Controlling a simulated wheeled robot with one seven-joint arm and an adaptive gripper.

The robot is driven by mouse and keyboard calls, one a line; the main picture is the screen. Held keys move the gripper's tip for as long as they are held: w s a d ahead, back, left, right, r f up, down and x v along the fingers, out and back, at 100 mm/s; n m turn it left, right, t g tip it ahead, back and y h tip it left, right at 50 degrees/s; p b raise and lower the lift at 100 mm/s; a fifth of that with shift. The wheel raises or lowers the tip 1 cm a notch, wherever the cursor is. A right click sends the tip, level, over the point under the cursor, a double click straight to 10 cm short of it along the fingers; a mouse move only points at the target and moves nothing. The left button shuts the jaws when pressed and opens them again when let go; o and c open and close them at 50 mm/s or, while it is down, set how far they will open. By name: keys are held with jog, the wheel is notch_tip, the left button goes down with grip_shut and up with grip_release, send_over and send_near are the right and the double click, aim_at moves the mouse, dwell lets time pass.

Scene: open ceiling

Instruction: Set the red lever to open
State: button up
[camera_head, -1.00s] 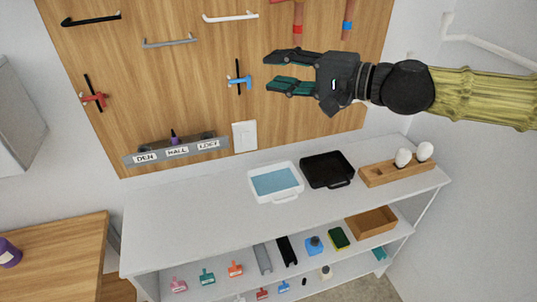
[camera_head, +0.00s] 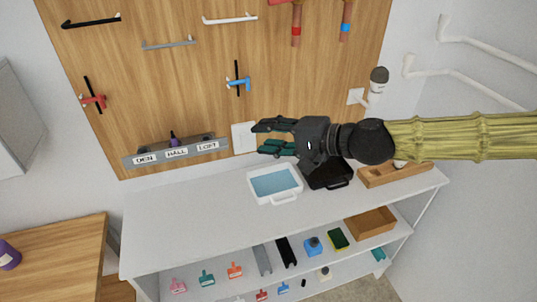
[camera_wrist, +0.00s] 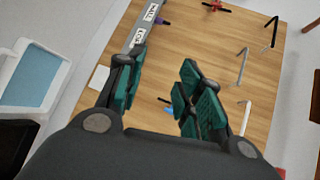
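The red lever (camera_head: 95,100) is on the wooden board at the far left, with a black bar crossing it at a tilt. It also shows at the top of the wrist view (camera_wrist: 216,6). A similar blue lever (camera_head: 238,82) with a near-upright black bar is at the middle of the board; it is partly hidden behind a finger in the wrist view (camera_wrist: 169,109). My gripper (camera_head: 259,139) is open and empty, with its fingers pointing left, well to the right of the red lever and below the blue one. The wrist view shows the fingers apart (camera_wrist: 158,78).
A grey rack (camera_head: 176,151) labelled DEN, HALL, LOFT sits low on the board. A white shelf (camera_head: 190,215) below holds a blue-bottomed white tray (camera_head: 274,183) and a black tray (camera_head: 328,176). Hooks (camera_head: 168,43) stick out above. White pipes (camera_head: 480,48) are at right.

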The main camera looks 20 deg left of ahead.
jog(key=shift+h, duration=0.4)
jog(key=shift+s+f, duration=0.25)
jog(key=shift+f, duration=1)
jog(key=shift+s+f, duration=0.2)
jog(key=shift+f, duration=1)
